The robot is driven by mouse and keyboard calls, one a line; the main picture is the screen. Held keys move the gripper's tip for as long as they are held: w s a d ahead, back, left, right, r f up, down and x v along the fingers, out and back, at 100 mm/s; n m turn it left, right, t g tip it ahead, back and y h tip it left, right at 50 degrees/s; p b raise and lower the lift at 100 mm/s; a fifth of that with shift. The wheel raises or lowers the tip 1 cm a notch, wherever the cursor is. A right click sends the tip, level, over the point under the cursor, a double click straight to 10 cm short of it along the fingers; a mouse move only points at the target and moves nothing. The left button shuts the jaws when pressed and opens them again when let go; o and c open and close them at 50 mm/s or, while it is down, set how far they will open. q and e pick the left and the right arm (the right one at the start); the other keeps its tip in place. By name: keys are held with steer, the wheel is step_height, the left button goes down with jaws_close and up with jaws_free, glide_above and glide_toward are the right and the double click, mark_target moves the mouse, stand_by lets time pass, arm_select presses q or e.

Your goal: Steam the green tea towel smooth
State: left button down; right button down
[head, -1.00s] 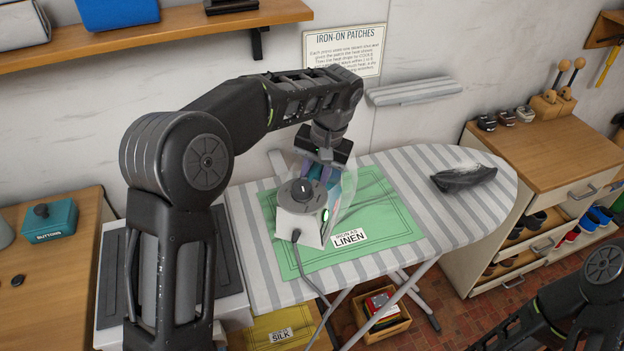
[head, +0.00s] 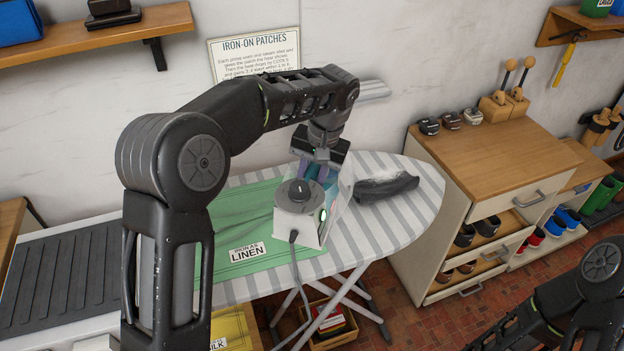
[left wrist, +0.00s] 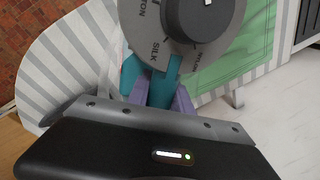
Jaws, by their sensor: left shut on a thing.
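My left gripper (head: 318,170) is shut on the handle of the pale iron (head: 298,222), which is at the towel's right edge. I cannot tell whether its sole touches the cloth. In the left wrist view the grey dial (left wrist: 230,30) shows "SILK", and the teal handle (left wrist: 163,88) sits between the fingers. My right gripper is outside the picture.
A dark object with a pale top (head: 387,188) lies on the board just right of the iron. The iron's cord (head: 297,265) hangs over the front edge. A crate (head: 330,328) stands below. A wooden cabinet (head: 490,165) is close on the right.

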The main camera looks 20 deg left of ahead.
arm_select(q)
steer(key=shift+a+r, duration=0.1)
steer(key=shift+r, duration=0.05)
steer(key=s+a+r+p, duration=0.1)
steer(key=s+a+p, duration=0.1)
steer(key=a, duration=0.6)
steer(key=s+a+r+m+p, duration=0.1)
steer(key=s+a, duration=0.3)
steer(key=a, duration=0.4)
steer(key=shift+s+r+p, duration=0.25)
steer(key=shift+r+p, duration=0.15)
steer(key=shift+p, duration=0.2)
steer(key=shift+f, duration=0.1)
